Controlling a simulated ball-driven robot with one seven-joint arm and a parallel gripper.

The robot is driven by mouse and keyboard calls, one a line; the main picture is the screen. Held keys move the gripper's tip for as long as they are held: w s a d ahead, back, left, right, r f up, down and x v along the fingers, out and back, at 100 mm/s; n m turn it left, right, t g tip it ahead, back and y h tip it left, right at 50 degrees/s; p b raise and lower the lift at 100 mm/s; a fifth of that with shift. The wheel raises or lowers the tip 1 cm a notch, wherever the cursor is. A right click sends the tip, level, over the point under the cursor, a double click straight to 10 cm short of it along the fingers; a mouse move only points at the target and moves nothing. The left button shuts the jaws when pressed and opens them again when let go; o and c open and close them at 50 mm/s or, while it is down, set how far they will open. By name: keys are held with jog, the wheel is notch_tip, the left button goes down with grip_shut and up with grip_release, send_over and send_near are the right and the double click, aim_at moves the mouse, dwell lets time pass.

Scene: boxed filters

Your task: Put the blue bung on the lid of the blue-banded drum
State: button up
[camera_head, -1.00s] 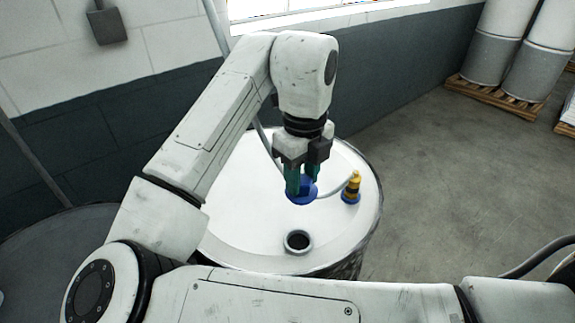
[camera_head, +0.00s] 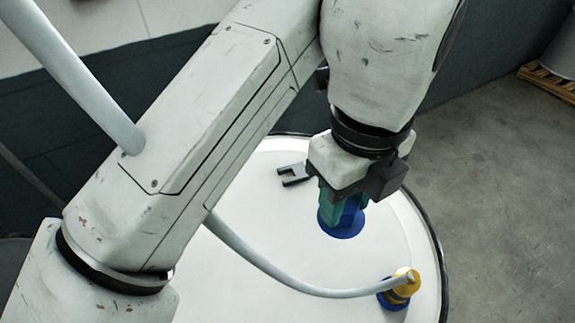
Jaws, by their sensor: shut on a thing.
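My gripper (camera_head: 341,208), with green fingers, is shut on the blue bung (camera_head: 343,230). The bung's round blue flange shows below the fingers, over the white lid (camera_head: 275,240) of a drum. I cannot tell whether the bung touches the lid or hangs just above it. The fingers hide the bung's upper part. No blue band shows on the drum; most of its side is out of view, and my arm covers the lid's left part.
A yellow-and-blue fitting (camera_head: 399,290) stands on the lid at lower right, with a grey hose (camera_head: 270,268) running from it to the left. A dark forked piece (camera_head: 293,175) shows beside my gripper. A wooden pallet (camera_head: 548,82) is on the floor at upper right.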

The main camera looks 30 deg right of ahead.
jog(key=w+f, duration=0.2)
jog(key=w, duration=0.1)
jog(key=w+d+f+p, duration=0.1)
jog(key=w+f, duration=0.2)
jog(key=w, duration=0.1)
jog(key=w+d+f+p, duration=0.1)
jog(key=w+f, duration=0.2)
jog(key=w, duration=0.1)
jog(key=shift+f, duration=0.1)
jog(key=f, duration=0.1)
jog(key=f+p, duration=0.1)
jog(key=f, duration=0.1)
jog(key=shift+w+p, duration=0.25)
jog(key=shift+p, duration=0.05)
jog(key=shift+f, duration=0.4)
jog(key=shift+f, duration=0.1)
jog(key=o, duration=1)
